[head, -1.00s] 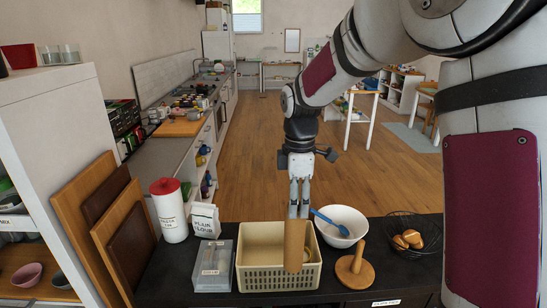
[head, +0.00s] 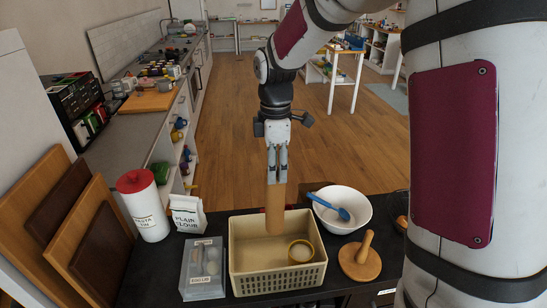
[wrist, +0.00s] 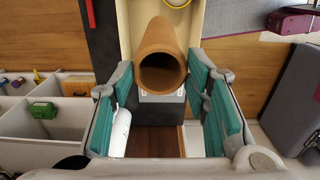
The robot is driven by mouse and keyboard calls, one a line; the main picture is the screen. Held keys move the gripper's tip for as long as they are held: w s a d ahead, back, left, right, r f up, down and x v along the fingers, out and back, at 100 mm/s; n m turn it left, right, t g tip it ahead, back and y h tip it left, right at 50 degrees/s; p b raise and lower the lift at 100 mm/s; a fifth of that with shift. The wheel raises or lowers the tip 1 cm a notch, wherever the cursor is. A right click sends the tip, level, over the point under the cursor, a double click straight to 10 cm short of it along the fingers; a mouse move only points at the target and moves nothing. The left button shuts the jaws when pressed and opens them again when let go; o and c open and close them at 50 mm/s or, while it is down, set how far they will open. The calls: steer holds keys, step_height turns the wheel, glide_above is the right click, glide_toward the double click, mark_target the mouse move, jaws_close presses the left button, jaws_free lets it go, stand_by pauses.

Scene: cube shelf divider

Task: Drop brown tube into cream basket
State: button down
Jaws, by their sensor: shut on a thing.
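The brown tube (head: 275,208) hangs upright from my gripper (head: 277,179), which is shut on its upper end. In the head view, its lower end overlaps the inside of the cream basket (head: 278,281), towards the back; I cannot tell its exact height above the floor. The basket stands on the black counter and has slotted sides. A round yellow-rimmed thing (head: 301,252) is in its front right part. In the wrist view, the tube's open end (wrist: 162,72) shows between my teal finger pads, with the basket (wrist: 208,18) beyond it.
Right of the basket are a white bowl (head: 350,214) with a blue spoon (head: 343,213) and a wooden press (head: 360,261). Left are a clear lidded box (head: 204,270), a flour bag (head: 187,213) and a red-lidded canister (head: 145,207). Boards (head: 40,200) lean further left.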

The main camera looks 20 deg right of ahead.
step_height(320, 180, down, 14)
steer(key=b, duration=0.6)
steer(key=shift+r, duration=0.15)
stand_by(0.3)
steer(key=c, duration=0.8)
jaws_free()
steer(key=shift+r, duration=0.1)
steer(key=shift+s+r+p, duration=0.1)
steer(key=shift+r+p, duration=2)
steer(key=shift+r, duration=1.85)
